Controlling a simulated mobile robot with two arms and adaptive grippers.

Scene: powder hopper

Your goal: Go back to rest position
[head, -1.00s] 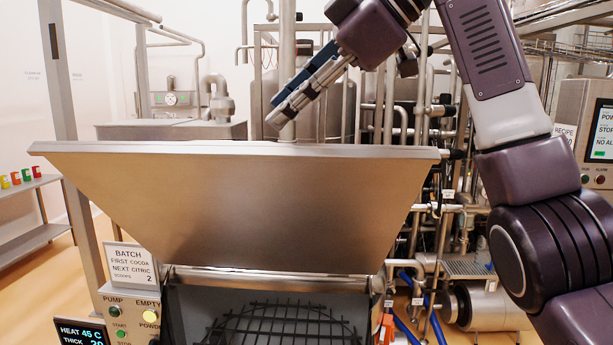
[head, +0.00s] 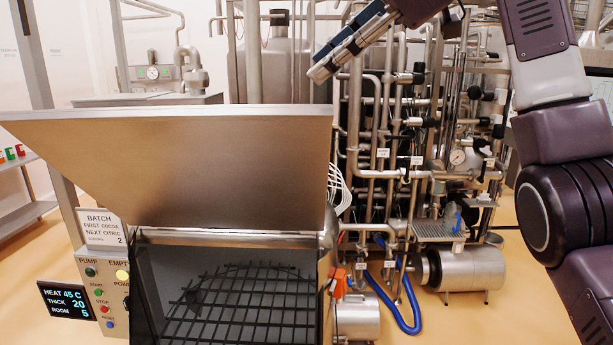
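My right gripper (head: 318,74) is at the top middle of the head view, on an arm that comes in from the right. Its fingers point down and left, above and just beyond the right end of the hopper lid's top edge. I see nothing held between the fingers, but they are seen from the side and their gap cannot be made out. The hopper lid (head: 200,170) is a tilted steel panel standing raised. Below it the hopper mouth shows a black grid (head: 240,305). My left gripper is not in view.
A control panel (head: 105,290) and batch sign (head: 103,228) stand left of the hopper. Pipework (head: 440,130), a pump motor (head: 465,268) and a blue hose (head: 410,318) are at the right. A whisk (head: 339,190) shows behind the lid. Clear floor (head: 510,325) lies at lower right.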

